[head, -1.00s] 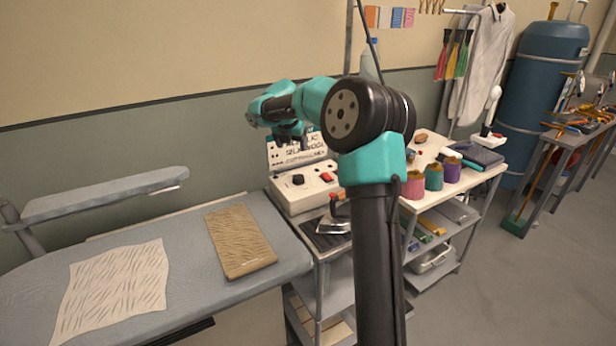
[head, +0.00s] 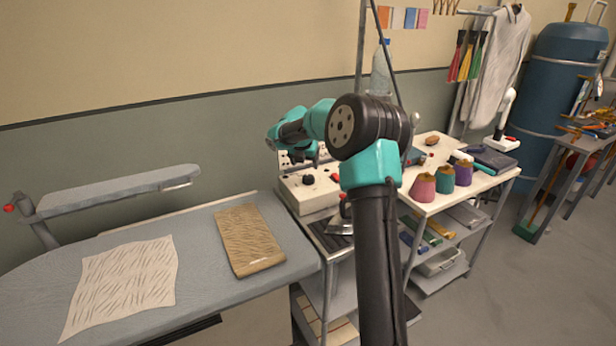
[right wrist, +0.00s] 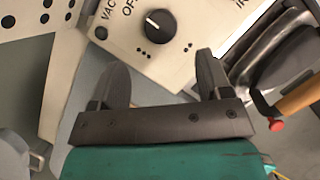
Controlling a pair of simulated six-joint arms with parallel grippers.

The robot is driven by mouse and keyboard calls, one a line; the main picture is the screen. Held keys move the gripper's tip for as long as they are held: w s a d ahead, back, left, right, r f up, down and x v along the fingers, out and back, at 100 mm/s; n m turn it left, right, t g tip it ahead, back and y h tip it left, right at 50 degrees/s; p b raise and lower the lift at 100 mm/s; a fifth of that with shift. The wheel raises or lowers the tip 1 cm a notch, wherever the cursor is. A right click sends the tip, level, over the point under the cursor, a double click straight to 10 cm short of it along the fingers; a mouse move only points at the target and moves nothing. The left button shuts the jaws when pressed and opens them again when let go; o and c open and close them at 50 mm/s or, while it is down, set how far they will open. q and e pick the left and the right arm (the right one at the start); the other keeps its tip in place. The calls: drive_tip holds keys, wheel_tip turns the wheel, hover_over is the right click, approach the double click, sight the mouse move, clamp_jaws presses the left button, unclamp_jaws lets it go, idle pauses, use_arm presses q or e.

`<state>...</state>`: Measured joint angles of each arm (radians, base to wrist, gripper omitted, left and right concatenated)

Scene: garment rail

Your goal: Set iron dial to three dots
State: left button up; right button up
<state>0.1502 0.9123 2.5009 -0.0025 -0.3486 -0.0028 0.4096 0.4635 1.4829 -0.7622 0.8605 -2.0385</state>
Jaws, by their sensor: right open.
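The dial is a round black knob (head: 308,179) on the sloping top of a white control box (head: 318,198). In the right wrist view the dial (right wrist: 158,26) has a white pointer mark aimed up-left, toward the printed OFF. Groups of small dots are printed below and right of it. My right gripper (head: 303,157) is above the box, near the dial. In the right wrist view its fingers (right wrist: 160,65) are apart with nothing between them; the dial lies beyond the fingertips, not touched. My left gripper is out of view.
An iron (head: 342,220) stands right of the box on a dark rest. The ironing board (head: 190,240) at left carries a pale cloth (head: 125,283) and a brown folded cloth (head: 249,240). Several thread cones (head: 423,187) stand at right. My right arm hides part of the cart.

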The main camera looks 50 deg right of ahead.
sight(308, 176)
drive_tip(key=x, duration=0.8)
drive_tip(key=shift+f, duration=0.15)
drive_tip(key=shift+c, duration=0.3)
drive_tip(key=c, duration=0.8)
